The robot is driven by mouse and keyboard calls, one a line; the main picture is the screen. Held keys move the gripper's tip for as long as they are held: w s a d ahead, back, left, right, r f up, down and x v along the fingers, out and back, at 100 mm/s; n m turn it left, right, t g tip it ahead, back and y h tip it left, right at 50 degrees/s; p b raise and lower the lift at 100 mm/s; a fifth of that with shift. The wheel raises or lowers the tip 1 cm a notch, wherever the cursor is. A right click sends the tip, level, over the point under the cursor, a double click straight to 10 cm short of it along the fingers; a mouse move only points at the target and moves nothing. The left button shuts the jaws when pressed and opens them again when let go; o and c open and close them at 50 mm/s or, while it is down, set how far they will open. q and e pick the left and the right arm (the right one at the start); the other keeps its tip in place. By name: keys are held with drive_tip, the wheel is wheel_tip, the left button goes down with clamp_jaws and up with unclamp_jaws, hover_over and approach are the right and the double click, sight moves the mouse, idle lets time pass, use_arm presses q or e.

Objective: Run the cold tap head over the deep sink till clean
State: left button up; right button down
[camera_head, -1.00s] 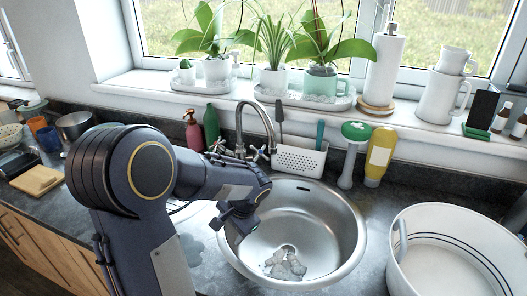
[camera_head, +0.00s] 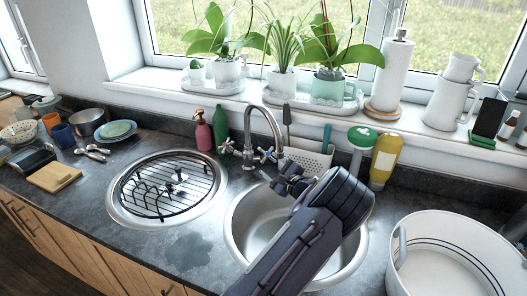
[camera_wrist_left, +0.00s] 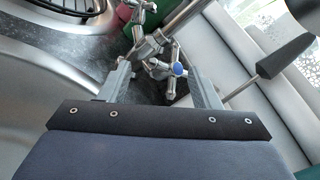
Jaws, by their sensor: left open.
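The chrome tap (camera_head: 248,125) stands behind the deep sink, its arched spout over the bowl's back edge. Its right cross handle (camera_head: 266,154) shows a blue cap in the left wrist view (camera_wrist_left: 178,69), marking it as cold. My left gripper (camera_head: 274,172) is open at this handle. In the left wrist view my left fingers (camera_wrist_left: 158,88) stand on either side of it, with no clear grip. My right gripper is not in view.
A second round sink (camera_head: 122,205) with a black wire rack (camera_head: 165,185) lies to the left. A white caddy (camera_head: 308,160), green brush (camera_head: 361,140) and yellow bottle (camera_head: 384,160) stand behind the sink. A white tub (camera_head: 440,225) is at right.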

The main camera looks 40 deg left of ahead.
sight(267, 156)
use_arm(q)
drive_tip(key=shift+m+t, duration=0.3)
drive_tip(key=shift+m, duration=0.1)
drive_tip(key=p+x, duration=0.1)
drive_tip(key=x, duration=0.2)
drive_tip(key=w+p+x, duration=0.1)
drive_tip(key=x, duration=0.3)
drive_tip(key=shift+w+a+r, duration=0.1)
drive_tip(key=shift+w+a, duration=0.05)
drive_tip(key=shift+c, duration=0.3)
